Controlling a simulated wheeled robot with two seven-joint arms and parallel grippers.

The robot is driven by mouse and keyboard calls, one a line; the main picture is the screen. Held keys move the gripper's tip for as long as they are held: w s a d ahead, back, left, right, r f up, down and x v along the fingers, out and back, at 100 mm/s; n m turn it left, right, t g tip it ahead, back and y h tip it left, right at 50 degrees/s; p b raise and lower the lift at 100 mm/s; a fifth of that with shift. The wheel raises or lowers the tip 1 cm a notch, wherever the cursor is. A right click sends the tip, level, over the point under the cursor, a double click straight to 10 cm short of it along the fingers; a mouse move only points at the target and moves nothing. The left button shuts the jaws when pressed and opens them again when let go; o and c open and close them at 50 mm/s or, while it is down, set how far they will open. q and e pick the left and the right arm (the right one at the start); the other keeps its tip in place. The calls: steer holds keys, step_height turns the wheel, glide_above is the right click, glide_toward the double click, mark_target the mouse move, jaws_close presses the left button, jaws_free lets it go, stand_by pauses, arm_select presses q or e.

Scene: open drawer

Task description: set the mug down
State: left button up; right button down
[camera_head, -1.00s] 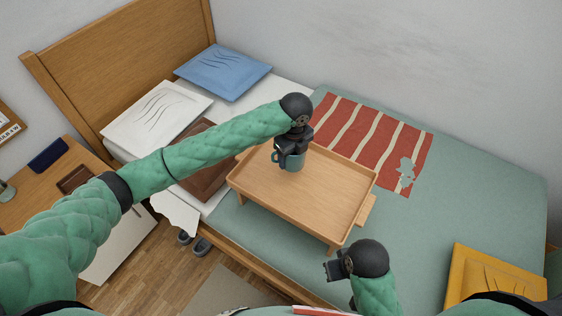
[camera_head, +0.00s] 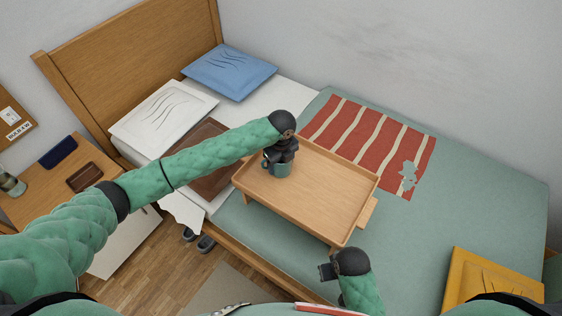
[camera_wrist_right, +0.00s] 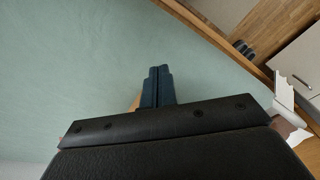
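The mug (camera_head: 279,170) is small and dark teal, with its handle toward the left. It is upright at the left part of the wooden bed tray (camera_head: 320,200). My left gripper (camera_head: 277,158) is directly over the mug and appears shut on it; the fingertips are partly hidden. I cannot tell whether the mug's base touches the tray. My right gripper (camera_head: 327,271) is in front of the tray, apart from it and empty. In the right wrist view its two fingers (camera_wrist_right: 157,86) are together.
The tray stands on a green bed (camera_head: 460,190). A striped red blanket (camera_head: 365,140) lies behind it, a brown board (camera_head: 205,160) to its left, and a yellow cushion (camera_head: 490,275) at the lower right. The tray's middle and right are clear.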

arm_select(q)
steer(key=o, duration=1.2)
steer(key=shift+f, duration=0.1)
arm_select(e)
steer(key=shift+s, duration=0.1)
steer(key=shift+f, duration=0.1)
